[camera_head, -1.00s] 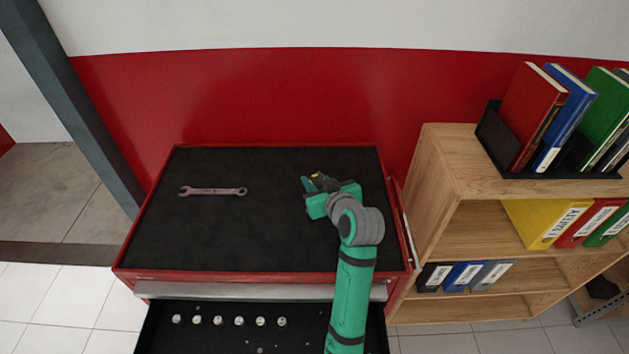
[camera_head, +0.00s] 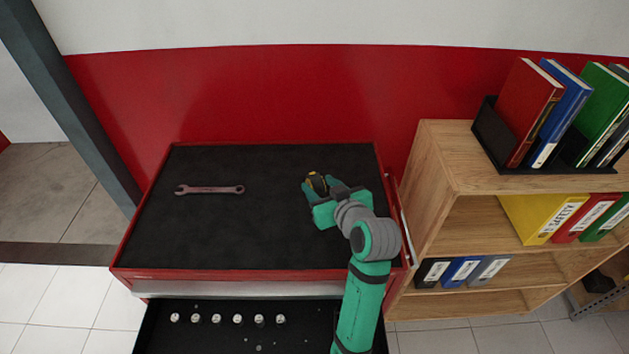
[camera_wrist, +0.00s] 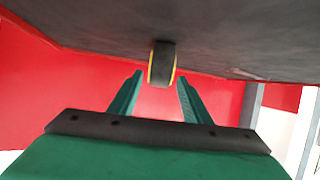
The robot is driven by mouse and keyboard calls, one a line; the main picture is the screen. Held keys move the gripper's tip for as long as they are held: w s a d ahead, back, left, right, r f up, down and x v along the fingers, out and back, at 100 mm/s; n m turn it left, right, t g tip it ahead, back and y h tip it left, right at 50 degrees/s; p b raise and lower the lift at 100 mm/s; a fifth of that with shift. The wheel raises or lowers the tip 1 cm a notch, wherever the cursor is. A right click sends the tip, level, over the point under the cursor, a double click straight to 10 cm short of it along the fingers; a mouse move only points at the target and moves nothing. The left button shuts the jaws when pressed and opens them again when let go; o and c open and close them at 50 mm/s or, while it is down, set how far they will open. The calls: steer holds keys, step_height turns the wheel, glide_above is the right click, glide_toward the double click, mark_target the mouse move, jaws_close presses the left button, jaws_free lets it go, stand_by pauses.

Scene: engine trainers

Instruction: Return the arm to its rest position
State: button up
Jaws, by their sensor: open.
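My arm reaches over the right part of the black-topped cabinet, with my green gripper (camera_head: 315,191) low near its mat. In the wrist view my gripper (camera_wrist: 160,78) is open, its two fingers apart with nothing held. A small black and yellow object (camera_head: 316,183) is at the fingertips in the head view, partly hidden by the gripper. In the wrist view this object (camera_wrist: 162,64) shows in the gap just beyond the fingertips, apparently standing on the black top. I cannot tell exactly what it is.
A wrench (camera_head: 209,189) lies on the left of the cabinet top (camera_head: 240,235). An open drawer (camera_head: 215,338) below holds several sockets. A wooden shelf (camera_head: 455,180) with books and binders stands close on the right. A red and white wall is behind.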

mark_target(310, 175)
steer(key=shift+v, duration=0.8)
steer(key=shift+w, duration=0.1)
steer(key=x, duration=0.7)
steer(key=shift+w, duration=0.25)
steer(key=r, duration=0.3)
steer(key=shift+s+a+r, duration=0.2)
steer(key=shift+s, duration=0.1)
steer(key=shift+s+a+r, duration=0.1)
steer(key=shift+s+r, duration=0.25)
